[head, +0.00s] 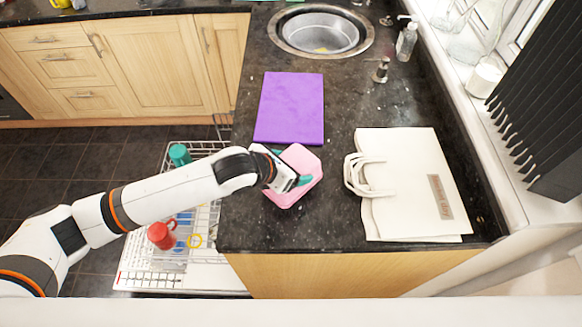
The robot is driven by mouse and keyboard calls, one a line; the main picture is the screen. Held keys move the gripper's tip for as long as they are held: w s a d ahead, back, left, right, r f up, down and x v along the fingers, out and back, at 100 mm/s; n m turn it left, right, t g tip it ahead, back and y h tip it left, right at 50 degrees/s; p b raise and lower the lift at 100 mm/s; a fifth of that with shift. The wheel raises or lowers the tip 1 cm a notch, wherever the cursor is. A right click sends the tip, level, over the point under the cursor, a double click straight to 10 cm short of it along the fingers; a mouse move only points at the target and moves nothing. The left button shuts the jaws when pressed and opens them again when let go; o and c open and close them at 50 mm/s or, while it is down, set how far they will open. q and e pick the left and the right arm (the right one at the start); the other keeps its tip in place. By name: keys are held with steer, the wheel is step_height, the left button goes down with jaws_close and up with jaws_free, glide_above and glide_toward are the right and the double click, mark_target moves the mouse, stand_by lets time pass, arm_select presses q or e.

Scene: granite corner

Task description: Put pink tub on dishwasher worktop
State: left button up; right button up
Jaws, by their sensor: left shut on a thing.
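The pink tub (299,158) is at the left part of the dark granite worktop (330,220), in front of a purple board. My gripper and wrist hide part of the tub. I cannot tell whether the tub touches the worktop or is held just above it. My right gripper does not show.
The purple board (290,108) lies just behind the tub. A white paper bag (412,185) lies to the right. A round sink (320,32) is at the back. The open dishwasher rack (205,225) with a red cup (161,236) and a teal cup (179,154) is below, left.

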arm_select(q)
steer(key=f, duration=0.2)
steer(key=shift+w+d+f, duration=0.3)
steer(key=shift+d+f, duration=0.05)
steer(key=shift+f+p, duration=0.35)
steer(key=shift+f, duration=0.3)
steer(key=shift+a, duration=0.1)
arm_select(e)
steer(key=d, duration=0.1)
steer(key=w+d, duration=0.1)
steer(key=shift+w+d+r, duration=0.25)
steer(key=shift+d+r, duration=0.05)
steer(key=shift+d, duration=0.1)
arm_select(q)
steer(key=o, duration=0.5)
steer(key=shift+f, duration=0.15)
steer(key=o, duration=0.4)
steer(key=shift+c, duration=0.2)
steer(key=shift+o, duration=0.3)
steer(key=b+v, duration=0.1)
steer(key=v, duration=1.1)
steer(key=shift+r+b, duration=0.25)
steer(key=shift+b, duration=0.15)
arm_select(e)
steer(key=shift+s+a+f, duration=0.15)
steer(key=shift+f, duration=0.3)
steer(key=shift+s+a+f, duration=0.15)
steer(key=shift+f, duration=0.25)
